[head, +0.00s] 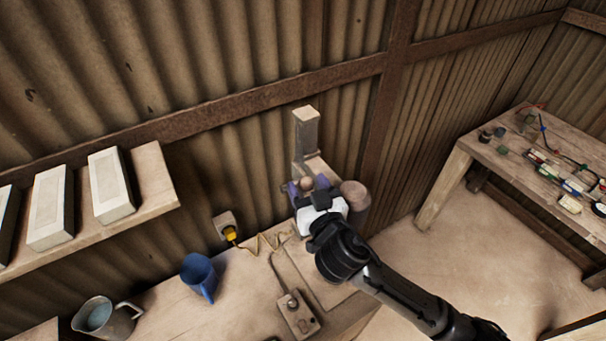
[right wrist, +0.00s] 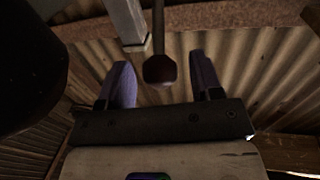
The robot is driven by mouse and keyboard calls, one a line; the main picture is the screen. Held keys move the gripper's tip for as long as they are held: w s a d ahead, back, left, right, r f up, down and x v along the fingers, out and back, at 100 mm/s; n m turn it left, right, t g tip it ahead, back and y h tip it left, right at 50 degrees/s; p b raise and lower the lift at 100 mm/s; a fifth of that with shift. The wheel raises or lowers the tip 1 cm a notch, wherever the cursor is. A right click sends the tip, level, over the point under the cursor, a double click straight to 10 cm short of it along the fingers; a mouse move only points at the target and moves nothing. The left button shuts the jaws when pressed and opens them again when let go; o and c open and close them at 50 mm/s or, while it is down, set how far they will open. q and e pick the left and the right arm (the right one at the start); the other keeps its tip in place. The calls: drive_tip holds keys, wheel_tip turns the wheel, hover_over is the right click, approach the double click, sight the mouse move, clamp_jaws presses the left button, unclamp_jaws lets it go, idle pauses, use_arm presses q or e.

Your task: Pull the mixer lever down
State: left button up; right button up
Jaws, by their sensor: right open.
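The mixer lever shows in the right wrist view as a thin rod with a round dark brown knob (right wrist: 160,69) at its end. In the head view the knob (head: 307,184) shows between the purple fingers of my right gripper (head: 308,189). The gripper is open, and in the right wrist view its fingers (right wrist: 162,80) stand apart on either side of the knob, with gaps on both sides. I cannot tell how deep the knob sits between them. The mixer's pale post (head: 306,130) rises behind. My wrist hides much of the mixer. My left gripper is out of view.
A brownish cylinder (head: 355,196) stands right of the gripper. A shelf (head: 155,178) holds pale blocks. Another table (head: 465,150) stands at the right; the floor between is clear.

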drive_tip(key=shift+x, duration=1.45)
